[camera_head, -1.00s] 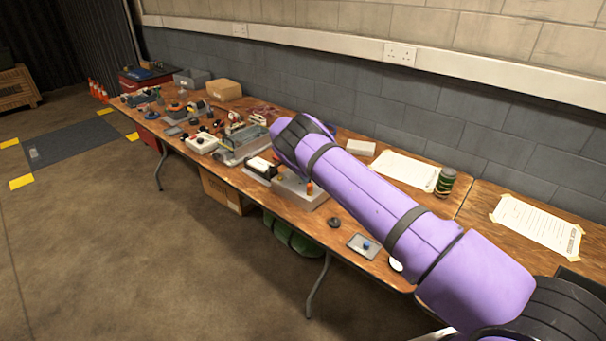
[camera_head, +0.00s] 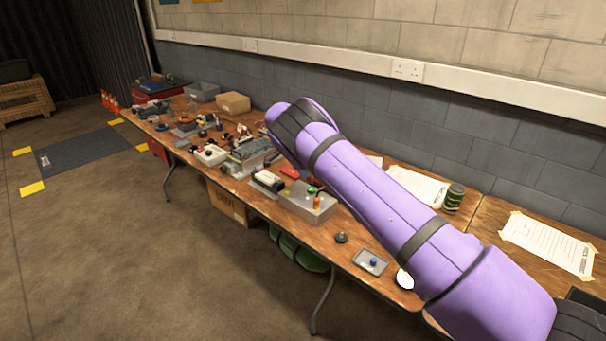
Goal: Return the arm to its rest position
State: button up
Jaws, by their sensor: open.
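My purple arm with dark bands reaches from the lower right corner up and left across the long wooden workbench (camera_head: 372,285). Its far visible end is a rounded purple joint with dark ribs, above the middle of the bench. My gripper is not visible in this view; I cannot see what it is near. The arm hides part of the bench and part of a paper sheet behind it.
The bench holds a grey box (camera_head: 307,203), a small tray with a blue piece (camera_head: 370,262), a dark green can (camera_head: 454,198), taped paper (camera_head: 547,243), a cardboard box (camera_head: 233,103) and clutter. A block wall stands behind.

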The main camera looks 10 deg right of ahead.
jog(key=s+d+r+n+y, duration=0.1)
jog(key=s+d+r, duration=0.25)
jog(key=r, duration=0.55)
jog(key=s+d+r+n+y, duration=0.1)
jog(key=s+d+r, duration=0.25)
jog(key=r, duration=0.45)
jog(key=s+d+r+n+y, duration=0.1)
jog(key=s+d+r, duration=0.25)
jog(key=r, duration=0.55)
jog(key=s+d+r+n+t+y, duration=0.1)
jog(key=s+d+r+n, duration=0.1)
jog(key=s+r, duration=0.75)
jog(key=s+r+n+t+y, duration=0.1)
jog(key=s+r+n, duration=0.25)
jog(key=s, duration=1.25)
jog(key=s+r+n+t, duration=0.1)
jog(key=s+r+n, duration=0.25)
jog(key=s, duration=1.25)
jog(key=s+f+n+t, duration=0.1)
jog(key=s+f+n, duration=0.2)
jog(key=s, duration=0.6)
jog(key=shift+s+a+f+h, duration=0.2)
jog(key=shift+a+f+h, duration=0.1)
jog(key=shift+a+f, duration=0.15)
